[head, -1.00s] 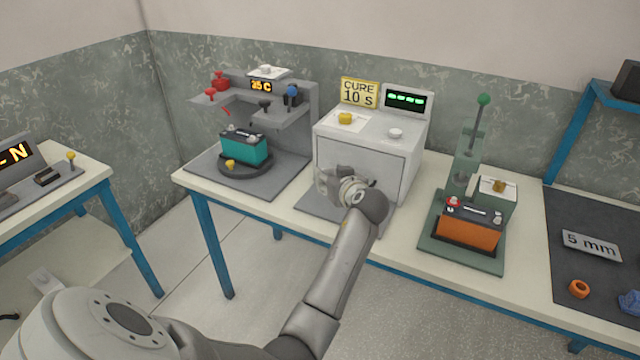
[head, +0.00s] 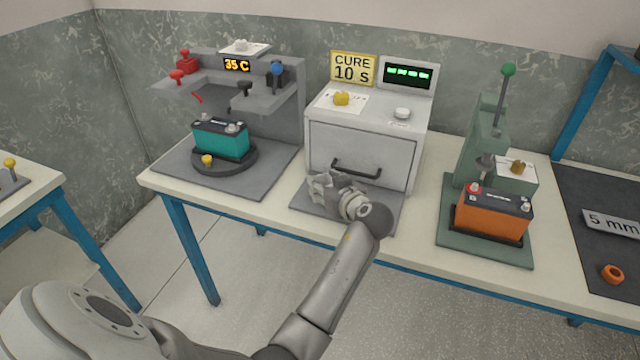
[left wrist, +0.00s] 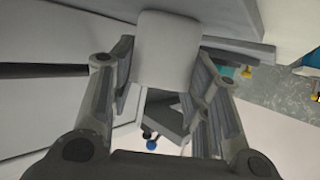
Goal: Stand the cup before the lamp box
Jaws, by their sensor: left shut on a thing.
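The lamp box (head: 360,140) is a white cabinet with a dark handle (head: 356,170) on its front door and a "CURE 10 S" sign above it. My left gripper (head: 322,188) is low in front of the door, over the grey mat (head: 385,207). In the left wrist view my gripper (left wrist: 165,80) is shut on a plain pale cup (left wrist: 167,48), held between its two fingers. The cup is mostly hidden by the gripper in the head view. I cannot tell whether it touches the mat. My right gripper is not in view.
Left of the lamp box stands a grey fixture with a teal battery (head: 220,138) on a round plate. Right of it is a green press (head: 480,145) with an orange battery (head: 492,212). The table's front edge (head: 270,228) runs just before the mat.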

